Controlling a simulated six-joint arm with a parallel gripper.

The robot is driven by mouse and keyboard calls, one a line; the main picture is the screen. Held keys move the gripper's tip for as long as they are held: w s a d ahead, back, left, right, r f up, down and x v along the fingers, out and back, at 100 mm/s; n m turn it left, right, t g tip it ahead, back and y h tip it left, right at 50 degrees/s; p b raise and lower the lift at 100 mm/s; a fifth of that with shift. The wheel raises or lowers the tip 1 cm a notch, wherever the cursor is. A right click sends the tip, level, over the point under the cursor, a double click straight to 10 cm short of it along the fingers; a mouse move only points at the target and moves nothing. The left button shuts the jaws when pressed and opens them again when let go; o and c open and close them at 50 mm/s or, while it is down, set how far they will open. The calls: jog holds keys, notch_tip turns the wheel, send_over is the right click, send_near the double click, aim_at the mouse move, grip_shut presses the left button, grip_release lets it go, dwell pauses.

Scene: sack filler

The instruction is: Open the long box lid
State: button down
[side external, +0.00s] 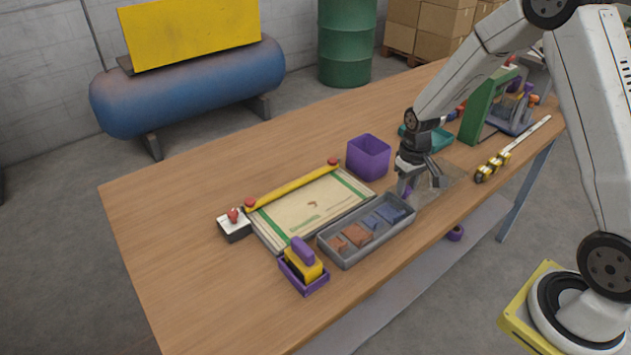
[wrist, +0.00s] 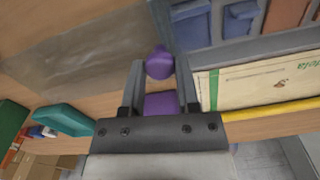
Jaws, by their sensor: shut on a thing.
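The long box (side external: 340,256) is a grey tray with compartments holding brown and blue pieces. Its top is uncovered in the side view, and part of it shows in the wrist view (wrist: 240,50). A clear, see-through lid (side external: 440,178) lies beyond the box's right end; it also shows in the wrist view (wrist: 75,55). My gripper (side external: 405,188) is at the box's right end, shut on a purple knob (wrist: 159,63) between its fingertips. Whether the lid still touches the box is hidden by my gripper.
A purple bin (side external: 369,158) stands behind my gripper. A flat sack (side external: 310,207) lies left of it under a yellow bar (side external: 292,185). A yellow-and-purple tool (side external: 303,262) sits in a purple holder at the front. A teal tray (side external: 440,138) and green stand (side external: 484,108) are right. The table's left is clear.

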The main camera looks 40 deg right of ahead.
jog(key=shift+c, duration=1.6)
grip_release()
jog(key=shift+r, duration=0.15)
jog(key=shift+r, duration=3.8)
jog(key=shift+s+a+r, duration=0.1)
jog(key=shift+s+a, duration=0.15)
jog(key=shift+a, duration=0.2)
jog(key=s+a+n+t, duration=0.2)
jog(key=s+a, duration=0.8)
jog(key=s, duration=0.1)
jog(key=shift+s+r+t, duration=0.2)
jog(key=shift+r+t, duration=0.1)
